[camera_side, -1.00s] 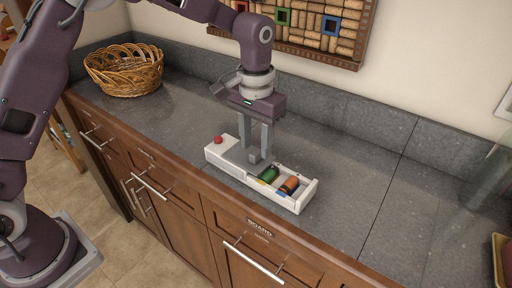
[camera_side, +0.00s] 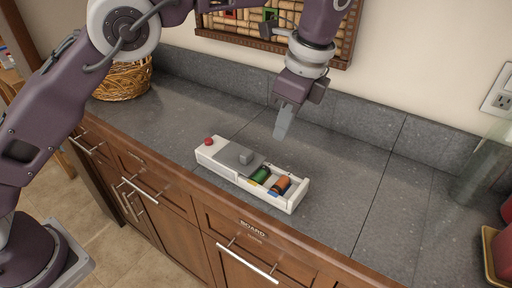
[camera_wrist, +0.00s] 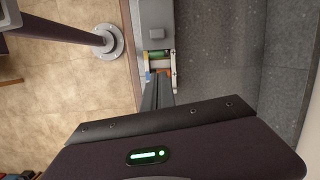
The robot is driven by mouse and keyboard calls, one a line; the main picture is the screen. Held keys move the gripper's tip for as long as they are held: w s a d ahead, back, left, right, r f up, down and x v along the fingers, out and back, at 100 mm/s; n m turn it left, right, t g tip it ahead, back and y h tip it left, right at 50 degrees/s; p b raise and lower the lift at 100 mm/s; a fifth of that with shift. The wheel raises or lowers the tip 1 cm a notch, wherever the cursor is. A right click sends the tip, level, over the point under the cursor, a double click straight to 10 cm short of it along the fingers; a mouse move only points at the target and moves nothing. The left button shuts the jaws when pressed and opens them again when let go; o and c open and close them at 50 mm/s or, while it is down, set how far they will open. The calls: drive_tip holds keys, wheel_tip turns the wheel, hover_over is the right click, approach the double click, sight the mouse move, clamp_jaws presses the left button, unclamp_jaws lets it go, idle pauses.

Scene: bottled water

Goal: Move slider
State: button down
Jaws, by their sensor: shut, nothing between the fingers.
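A white box (camera_side: 207,157) lies on the grey counter, with a red button (camera_side: 208,141) at its left end. A grey slider (camera_side: 236,157) with a small raised knob (camera_side: 246,157) covers the middle of the box. Right of the slider, an open compartment shows a green cylinder (camera_side: 260,175) and an orange cylinder (camera_side: 281,185). In the wrist view the slider (camera_wrist: 155,15) and its knob (camera_wrist: 156,33) are at top centre. My gripper (camera_side: 281,134) is shut and empty, raised above the counter behind and right of the box, apart from the slider.
A wicker basket (camera_side: 122,80) stands at the back left, partly behind my arm. A backsplash (camera_side: 360,112) runs behind the counter. A glass vessel (camera_side: 485,165) stands at the far right. The counter right of the box is clear.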

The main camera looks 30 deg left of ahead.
drive_tip(key=m, duration=0.2)
approach(253, 165)
drive_tip(key=d+f, duration=0.2)
drive_tip(key=f, duration=0.1)
drive_tip(key=d+f, duration=0.1)
drive_tip(key=shift+f, duration=0.4)
drive_tip(key=a, duration=0.3)
drive_tip(key=shift+a+f, duration=0.15)
drive_tip(key=shift+f, duration=0.15)
drive_tip(key=shift+a, duration=0.4)
